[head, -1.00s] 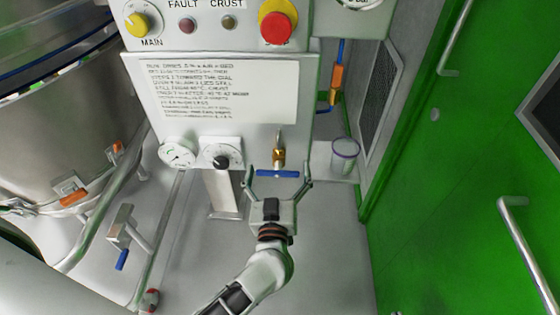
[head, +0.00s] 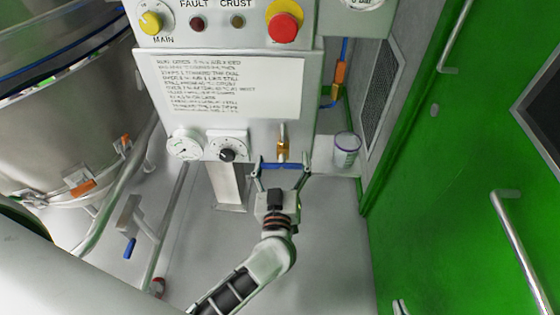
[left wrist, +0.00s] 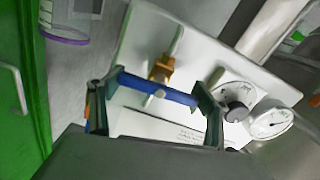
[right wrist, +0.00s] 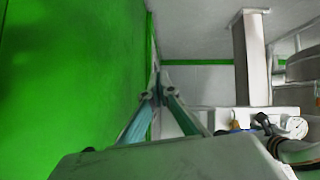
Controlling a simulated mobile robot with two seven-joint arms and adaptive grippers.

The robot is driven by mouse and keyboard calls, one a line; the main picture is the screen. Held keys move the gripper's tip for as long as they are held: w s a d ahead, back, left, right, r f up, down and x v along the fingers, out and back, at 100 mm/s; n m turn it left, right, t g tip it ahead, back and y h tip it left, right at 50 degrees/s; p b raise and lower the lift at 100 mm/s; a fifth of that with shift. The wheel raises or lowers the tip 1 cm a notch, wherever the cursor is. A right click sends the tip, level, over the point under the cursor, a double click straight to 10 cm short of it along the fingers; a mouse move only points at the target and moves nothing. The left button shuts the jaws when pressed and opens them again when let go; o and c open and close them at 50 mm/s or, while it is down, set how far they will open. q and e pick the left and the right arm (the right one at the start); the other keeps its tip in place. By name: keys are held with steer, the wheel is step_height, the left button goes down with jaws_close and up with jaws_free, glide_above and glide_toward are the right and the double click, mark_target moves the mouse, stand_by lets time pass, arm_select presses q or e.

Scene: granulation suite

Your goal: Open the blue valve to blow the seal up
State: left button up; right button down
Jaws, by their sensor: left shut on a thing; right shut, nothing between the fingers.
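The blue valve handle (head: 283,165) sits crosswise below a brass fitting (head: 283,149) on the underside of the white control panel. My left gripper (head: 282,168) is shut on the handle, with one finger at each end. In the left wrist view, the handle (left wrist: 158,90) spans between the two fingers, square to the brass fitting (left wrist: 161,70). My right gripper (right wrist: 157,88) is shut and empty, its fingertips together beside the green wall in the right wrist view.
A dial gauge (head: 185,145) and a black knob (head: 227,154) are left of the valve. A steel vessel (head: 60,150) fills the left; a green door (head: 450,180) is at right.

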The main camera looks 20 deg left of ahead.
arm_select(q)
steer(key=shift+w+r+n+p, duration=0.1)
steer(key=shift+r+n+p, duration=0.2)
steer(key=shift+r+p, duration=0.3)
steer(key=shift+f+n+p, duration=0.1)
steer(key=shift+n+p, duration=0.4)
steer(key=shift+p, duration=0.75)
steer(key=shift+f+n+p, duration=0.3)
steer(key=shift+n+p, duration=0.7)
steer(key=shift+p, duration=0.05)
steer(key=n, duration=0.2)
steer(key=shift+f+n, duration=0.2)
steer(key=shift+n, duration=0.1)
steer(key=n, duration=0.4)
steer(key=shift+n, duration=0.3)
steer(key=n, duration=0.4)
steer(key=shift+f, duration=0.1)
steer(key=shift+n, duration=1.2)
arm_select(e)
steer(key=r, duration=0.2)
steer(key=s+r, duration=0.1)
steer(key=shift+a+r, duration=0.1)
steer(key=shift+a, duration=0.2)
